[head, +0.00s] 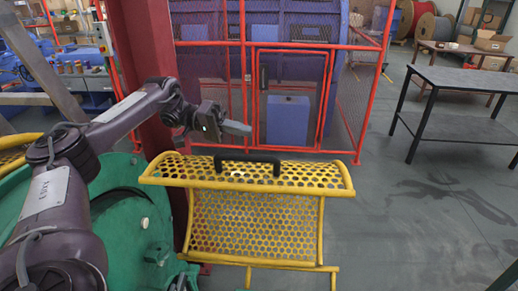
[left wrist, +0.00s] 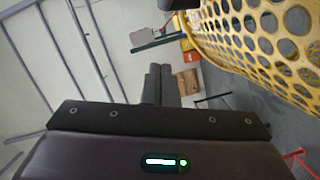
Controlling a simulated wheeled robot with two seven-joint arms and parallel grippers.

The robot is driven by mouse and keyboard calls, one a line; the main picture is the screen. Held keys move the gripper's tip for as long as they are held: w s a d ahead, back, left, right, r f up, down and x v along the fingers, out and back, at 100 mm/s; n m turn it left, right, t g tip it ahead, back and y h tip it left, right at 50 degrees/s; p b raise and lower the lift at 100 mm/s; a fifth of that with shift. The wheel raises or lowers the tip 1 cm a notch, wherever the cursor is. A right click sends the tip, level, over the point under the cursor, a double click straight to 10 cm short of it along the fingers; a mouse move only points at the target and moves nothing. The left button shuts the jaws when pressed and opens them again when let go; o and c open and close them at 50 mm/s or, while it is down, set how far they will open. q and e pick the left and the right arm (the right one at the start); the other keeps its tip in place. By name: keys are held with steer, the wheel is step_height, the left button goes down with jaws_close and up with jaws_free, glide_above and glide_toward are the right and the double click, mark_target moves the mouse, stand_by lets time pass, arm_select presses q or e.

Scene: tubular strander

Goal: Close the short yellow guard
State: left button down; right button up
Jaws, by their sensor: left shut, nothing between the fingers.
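The short yellow guard (head: 258,222) is a perforated yellow panel on a tube frame, in the middle of the head view, with a black bar handle (head: 247,160) on its upper section. My left gripper (head: 238,128) is shut and empty, just behind and above the handle's left part, apart from it as far as I can tell. In the left wrist view the shut fingers (left wrist: 158,84) point away from the camera, and the guard's yellow mesh (left wrist: 265,40) fills the upper right. My right gripper is in neither view.
Green round machinery (head: 130,215) stands left of the guard, beside a dark red column (head: 146,50). A red mesh fence (head: 300,60) stands behind. A dark table (head: 465,85) is at the right. The grey floor (head: 420,220) right of the guard is clear.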

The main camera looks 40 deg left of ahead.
mark_target(260, 168)
arm_select(q)
steer(key=shift+w+d+f, duration=0.1)
steer(key=shift+d, duration=0.5)
steer(key=shift+w+d+p, duration=0.3)
steer(key=shift+d, duration=0.35)
steer(key=shift+p+x, duration=0.65)
steer(key=shift+x, duration=0.5)
steer(key=shift+d, duration=0.25)
steer(key=shift+s+d+f+p, duration=0.2)
steer(key=shift+s+p, duration=0.25)
steer(key=shift+p, duration=0.1)
steer(key=shift+s+d+f+p, duration=0.15)
steer(key=shift+s+d+p, duration=0.05)
steer(key=shift+s+p, duration=0.3)
steer(key=shift+s+d+f+p, duration=0.4)
steer(key=shift+s+p, duration=0.2)
steer(key=shift+p, duration=0.2)
steer(key=shift+d, duration=0.1)
